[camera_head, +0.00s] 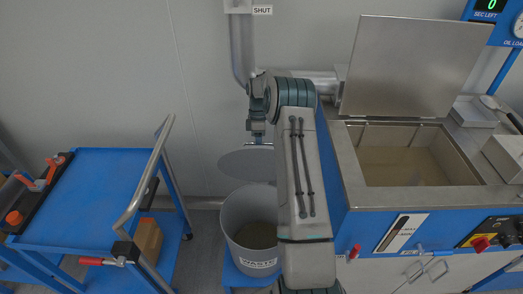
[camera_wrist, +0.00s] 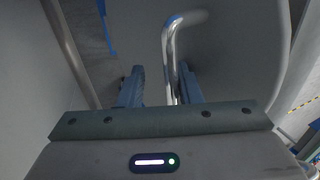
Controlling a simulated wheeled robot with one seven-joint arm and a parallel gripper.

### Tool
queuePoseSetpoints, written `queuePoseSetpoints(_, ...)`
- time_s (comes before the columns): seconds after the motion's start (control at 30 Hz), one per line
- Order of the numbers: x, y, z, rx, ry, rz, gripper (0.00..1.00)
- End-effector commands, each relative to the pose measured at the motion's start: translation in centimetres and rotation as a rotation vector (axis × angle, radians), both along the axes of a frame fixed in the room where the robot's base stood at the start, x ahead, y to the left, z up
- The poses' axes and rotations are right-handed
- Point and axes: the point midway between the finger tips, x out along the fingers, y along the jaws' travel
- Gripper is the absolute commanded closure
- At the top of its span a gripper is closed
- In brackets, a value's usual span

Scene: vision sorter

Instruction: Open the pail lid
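The grey pail (camera_head: 252,240), with a label on its front, stands on a blue stand with its mouth open and its dark inside showing. Its round grey lid (camera_head: 245,163) is raised at the rear of the rim, near the wall. My gripper (camera_head: 257,140) is at the lid's top edge; my arm hides part of lid and pail. In the wrist view my gripper's (camera_wrist: 160,75) fingers are spread apart. The lid's bent metal handle (camera_wrist: 171,48) passes between them, close to the right finger, with a gap at the left finger. The lid's surface (camera_wrist: 235,55) fills the background.
A blue cart (camera_head: 95,185) with a bent metal handrail (camera_head: 150,175) stands at left, a brown box (camera_head: 148,238) on its lower shelf. At right is a steel fryer (camera_head: 345,165) with its large cover (camera_head: 415,65) raised. A pipe (camera_head: 243,55) runs down the wall.

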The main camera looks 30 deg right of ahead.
Motion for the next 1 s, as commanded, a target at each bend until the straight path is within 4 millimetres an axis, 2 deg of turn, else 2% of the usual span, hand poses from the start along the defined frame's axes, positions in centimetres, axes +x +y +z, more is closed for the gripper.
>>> queuePoseSetpoints(0.1,-0.6,-0.1,1.1,0.001,-0.014,-0.001,0.67)
queuePoseSetpoints(0.37,-1.2,-0.5,1.8,0.001,-0.018,-0.007,0.67)
queuePoseSetpoints(0.47,-0.8,-0.7,2.7,0.001,-0.021,-0.007,0.67)
queuePoseSetpoints(0.8,0.9,-1.1,7.7,0.000,-0.021,-0.002,0.67)
queuePoseSetpoints(1.0,1.2,-1.2,8.7,0.000,-0.019,-0.001,0.67)
